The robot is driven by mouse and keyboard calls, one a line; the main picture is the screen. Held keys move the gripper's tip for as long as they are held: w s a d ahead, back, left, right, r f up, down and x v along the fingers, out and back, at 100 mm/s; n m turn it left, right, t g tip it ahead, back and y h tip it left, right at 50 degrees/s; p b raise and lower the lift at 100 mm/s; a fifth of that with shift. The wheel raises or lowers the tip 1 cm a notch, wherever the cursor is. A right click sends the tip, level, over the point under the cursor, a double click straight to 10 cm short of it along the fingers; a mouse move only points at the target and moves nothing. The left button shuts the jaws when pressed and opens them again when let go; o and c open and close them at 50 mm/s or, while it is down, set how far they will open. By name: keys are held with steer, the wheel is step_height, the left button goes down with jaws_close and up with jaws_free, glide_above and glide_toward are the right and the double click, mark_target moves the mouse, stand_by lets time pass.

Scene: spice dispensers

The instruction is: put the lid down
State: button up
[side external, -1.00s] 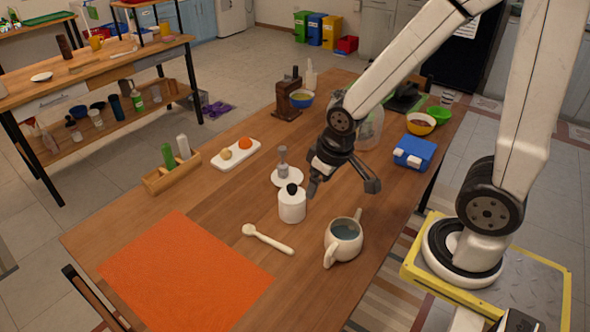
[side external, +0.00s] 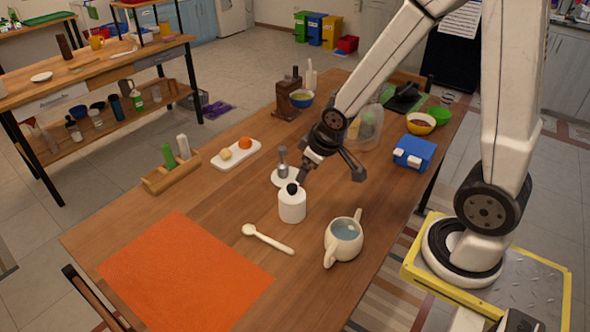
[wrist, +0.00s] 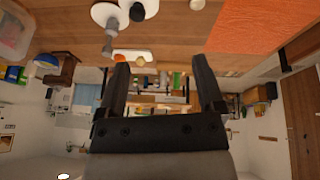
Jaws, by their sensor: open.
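A white jar (side external: 292,206) stands upright on the wooden table, with a black knobbed top (side external: 292,188) resting on it, which looks like its lid. In the wrist view the black knob (wrist: 137,12) shows near the top edge. My gripper (side external: 330,177) is open and empty, its fingers spread wide above the table, just behind and to the right of the jar. One finger appears near the knob, but I cannot tell whether they touch. The wrist view shows nothing between the fingers (wrist: 160,68).
A white saucer with a grey-topped item (side external: 283,160) stands behind the jar. A white pot of liquid (side external: 343,240) and a spoon (side external: 268,240) are in front. An orange mat (side external: 185,270) lies bare at front left. A blue box (side external: 413,153) is at right.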

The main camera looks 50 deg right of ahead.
steer(key=w+d+f+n+t, duration=0.2)
steer(key=w+d+f+t, duration=0.1)
steer(key=w+d, duration=0.35)
steer(key=n+t+y, duration=0.2)
steer(key=n+y, duration=0.4)
steer(key=y, duration=0.4)
glide_toward(292, 188)
step_height(292, 188, down, 2)
steer(key=w, duration=0.2)
steer(key=shift+x, duration=4.1)
steer(key=shift+s+a, duration=0.1)
steer(key=shift+a, duration=0.05)
steer(key=shift+r, duration=0.1)
jaws_close()
